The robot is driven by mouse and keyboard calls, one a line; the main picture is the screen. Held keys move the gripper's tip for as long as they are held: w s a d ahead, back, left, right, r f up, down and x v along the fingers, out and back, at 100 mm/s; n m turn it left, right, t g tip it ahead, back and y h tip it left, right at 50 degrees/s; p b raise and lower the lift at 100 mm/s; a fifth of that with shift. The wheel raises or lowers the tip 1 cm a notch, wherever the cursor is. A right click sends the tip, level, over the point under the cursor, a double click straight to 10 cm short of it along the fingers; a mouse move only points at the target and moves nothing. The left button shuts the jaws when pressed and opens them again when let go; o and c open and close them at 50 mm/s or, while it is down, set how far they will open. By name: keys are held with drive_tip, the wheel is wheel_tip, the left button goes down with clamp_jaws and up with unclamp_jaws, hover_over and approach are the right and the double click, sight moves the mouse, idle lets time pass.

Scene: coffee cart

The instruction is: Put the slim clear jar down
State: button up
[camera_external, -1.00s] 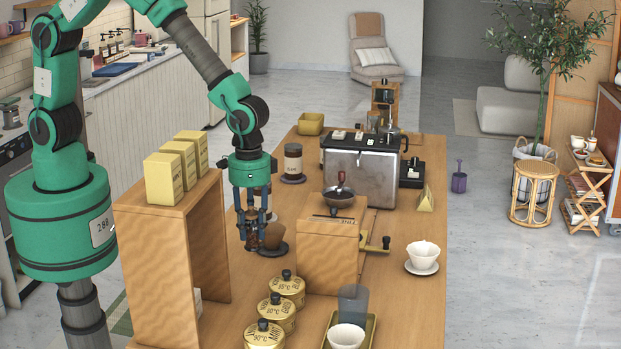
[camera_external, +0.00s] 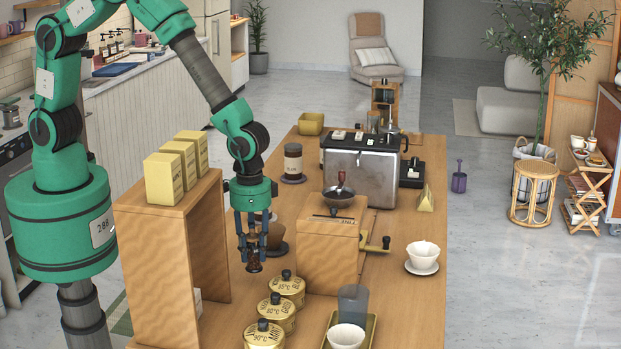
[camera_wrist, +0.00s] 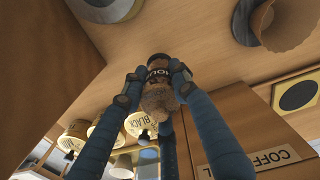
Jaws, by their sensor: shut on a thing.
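The slim clear jar (camera_external: 254,266) with dark brown contents is held at the tips of my gripper (camera_external: 252,250), low over the wooden table between the wooden shelf and the grinder box. In the wrist view the jar (camera_wrist: 158,72) has a dark label, and my gripper's blue fingers (camera_wrist: 155,88) are closed around it. The fingers hide part of the jar. I cannot tell whether its base touches the table (camera_external: 225,318).
A brown cup (camera_external: 276,232) on a dark saucer stands just behind my gripper. The wooden grinder box (camera_external: 325,255) is to the right, several yellow tins (camera_external: 287,288) are in front, and the wooden shelf (camera_external: 160,270) with yellow boxes is left.

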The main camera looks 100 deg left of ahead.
sight(254, 261)
drive_tip(key=shift+f, duration=1.85)
drive_tip(key=shift+f, duration=0.1)
drive_tip(key=o, duration=1.2)
wheel_tip(254, 261, up, 12)
drive_tip(key=shift+r, duration=0.1)
